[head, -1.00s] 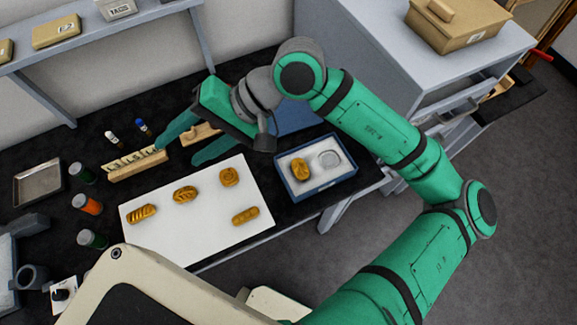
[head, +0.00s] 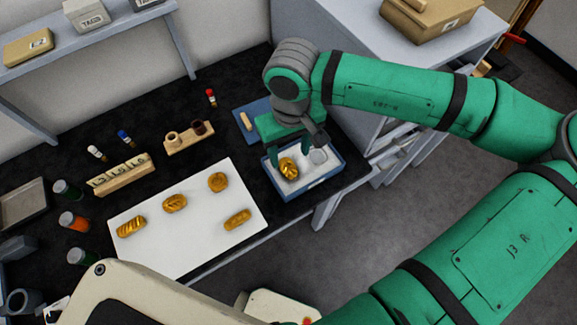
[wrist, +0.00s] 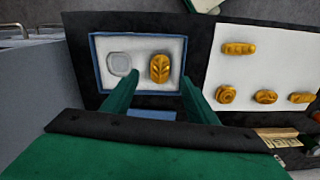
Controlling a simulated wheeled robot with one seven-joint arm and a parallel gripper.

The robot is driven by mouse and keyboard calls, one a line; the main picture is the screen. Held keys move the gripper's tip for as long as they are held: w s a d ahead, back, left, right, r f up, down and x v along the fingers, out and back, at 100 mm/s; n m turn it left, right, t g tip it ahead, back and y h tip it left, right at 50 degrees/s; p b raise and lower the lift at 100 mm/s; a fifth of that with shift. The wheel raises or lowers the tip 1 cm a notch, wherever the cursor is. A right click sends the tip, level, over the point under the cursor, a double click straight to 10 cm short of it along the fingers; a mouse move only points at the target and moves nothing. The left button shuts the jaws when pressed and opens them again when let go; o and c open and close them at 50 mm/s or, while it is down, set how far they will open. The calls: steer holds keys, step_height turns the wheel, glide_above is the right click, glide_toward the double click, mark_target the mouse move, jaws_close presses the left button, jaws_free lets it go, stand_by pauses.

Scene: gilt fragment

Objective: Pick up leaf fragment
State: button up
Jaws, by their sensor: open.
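The gold leaf fragment (head: 289,168), with a ribbed leaf pattern, lies in the left part of a blue-rimmed, white-lined tray (head: 318,183). In the wrist view the leaf fragment (wrist: 159,68) shows upright veins and lies beside an empty pale recess (wrist: 119,64). My gripper (head: 298,154) is over the tray, fingers pointing down. In the wrist view my gripper (wrist: 159,75) is open, with one fingertip on each side of the fragment in the picture. Nothing is between the fingers; their exact height above the tray is hard to tell.
A white board (head: 160,243) left of the tray carries several other gold fragments. Behind stand a wooden block with cups (head: 189,137), a labelled wooden rack (head: 122,173) and small bottles. A grey cabinet (head: 400,60) rises right of the tray.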

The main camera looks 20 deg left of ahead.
mark_target(289, 166)
steer(key=shift+w+a+f, duration=0.1)
steer(key=shift+a+f, duration=0.05)
steer(key=shift+f, duration=3.45)
steer(key=c, duration=1.2)
steer(key=shift+r, duration=0.1)
